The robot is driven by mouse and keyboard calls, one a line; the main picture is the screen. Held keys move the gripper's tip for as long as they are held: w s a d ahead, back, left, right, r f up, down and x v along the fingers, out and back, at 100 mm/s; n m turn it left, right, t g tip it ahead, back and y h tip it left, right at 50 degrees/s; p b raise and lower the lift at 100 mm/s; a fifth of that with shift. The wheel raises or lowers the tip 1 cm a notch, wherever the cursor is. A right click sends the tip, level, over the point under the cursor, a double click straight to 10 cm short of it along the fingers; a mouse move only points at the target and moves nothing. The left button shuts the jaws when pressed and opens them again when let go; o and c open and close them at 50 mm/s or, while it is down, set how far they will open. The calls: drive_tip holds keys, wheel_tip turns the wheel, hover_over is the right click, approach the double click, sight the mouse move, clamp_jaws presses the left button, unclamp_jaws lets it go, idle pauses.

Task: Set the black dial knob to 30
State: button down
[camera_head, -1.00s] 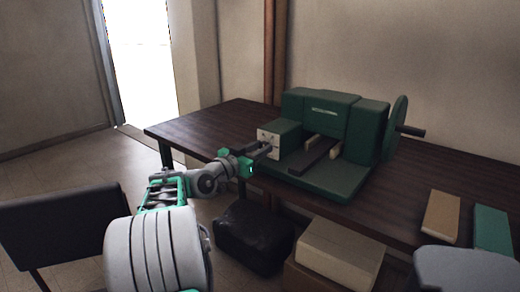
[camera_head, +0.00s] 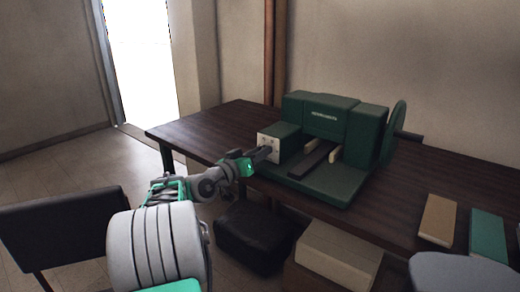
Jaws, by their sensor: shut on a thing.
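A green machine (camera_head: 335,124) stands on the dark wooden table. A pale plate (camera_head: 267,147) is on the front of its left block. My gripper (camera_head: 268,152) is at this plate, its fingertips close against the plate's lower part. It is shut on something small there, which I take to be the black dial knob. The knob itself is hidden by the fingers, and its marks and setting are too small to read.
The table (camera_head: 210,127) is clear left of the machine. A tan block (camera_head: 438,219) and a teal block (camera_head: 487,236) lie at right. A black box (camera_head: 252,237) and a cream box (camera_head: 338,259) are below. A dark chair (camera_head: 55,232) stands at left.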

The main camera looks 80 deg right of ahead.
drive_tip(key=n+p, duration=0.3)
drive_tip(key=n, duration=0.1)
drive_tip(key=shift+r, duration=0.1)
drive_tip(key=shift+n+p, duration=1)
drive_tip(key=shift+n, duration=0.6)
drive_tip(key=shift+f, duration=0.2)
drive_tip(key=c, duration=1.1)
unclamp_jaws()
drive_tip(key=v, duration=0.7)
drive_tip(key=shift+w+a, duration=0.2)
drive_tip(key=shift+a, duration=0.15)
drive_tip(key=shift+w+r, duration=0.1)
